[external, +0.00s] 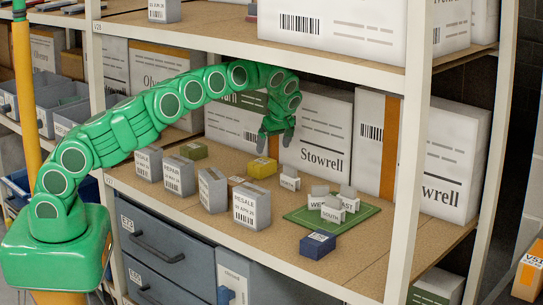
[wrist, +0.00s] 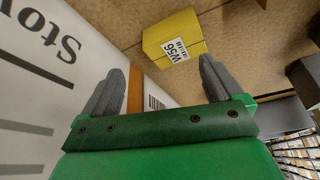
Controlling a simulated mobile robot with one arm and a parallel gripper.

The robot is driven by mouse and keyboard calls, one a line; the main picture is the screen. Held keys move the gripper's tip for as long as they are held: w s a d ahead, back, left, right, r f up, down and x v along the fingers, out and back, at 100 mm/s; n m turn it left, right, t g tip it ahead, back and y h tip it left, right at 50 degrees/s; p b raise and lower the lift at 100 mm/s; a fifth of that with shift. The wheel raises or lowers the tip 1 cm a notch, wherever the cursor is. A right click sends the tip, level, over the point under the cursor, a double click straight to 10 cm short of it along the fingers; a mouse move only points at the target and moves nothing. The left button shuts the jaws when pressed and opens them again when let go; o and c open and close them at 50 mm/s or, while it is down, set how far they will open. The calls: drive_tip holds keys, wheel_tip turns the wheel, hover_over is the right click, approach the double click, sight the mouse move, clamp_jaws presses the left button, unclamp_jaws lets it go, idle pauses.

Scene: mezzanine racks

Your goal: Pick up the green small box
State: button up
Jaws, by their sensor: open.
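An olive-green small box (external: 193,150) sits on the middle shelf in the external view, toward the back, behind the upright grey boxes. It is left of my gripper (external: 275,144) and apart from it. My gripper points down above the shelf, near the large Stowrell cartons, open with nothing between its fingers. In the wrist view my gripper (wrist: 168,66) is also open and empty. A yellow small box (external: 262,167) is below it; it also shows in the wrist view (wrist: 174,36) with a W56 label. I cannot make out the olive-green box in the wrist view.
Several upright grey boxes (external: 212,190) stand along the shelf's front. A green board (external: 362,213) holds labelled grey blocks; a blue box (external: 318,245) lies in front. A Stowrell carton (external: 322,140) backs the shelf. The upper shelf (external: 330,55) and rack post (external: 410,150) limit room.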

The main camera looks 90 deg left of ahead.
drive_tip(key=s+a+n+h, duration=0.3)
drive_tip(key=s+a+n, duration=0.8)
drive_tip(key=s, duration=0.4)
drive_tip(key=n+t, duration=0.2)
drive_tip(key=n, duration=0.7)
hover_over(193, 147)
drive_tip(key=shift+w+a+f+h, duration=0.1)
drive_tip(key=shift+a+f+h, duration=0.1)
drive_tip(key=shift+h, duration=0.2)
drive_tip(key=shift+s+a, duration=0.1)
drive_tip(key=shift+s, duration=0.2)
drive_tip(key=shift+f+n, duration=0.1)
drive_tip(key=shift+n, duration=0.2)
drive_tip(key=shift+w+f, duration=0.1)
drive_tip(key=shift+f, duration=3.6)
drive_tip(key=c, duration=1.1)
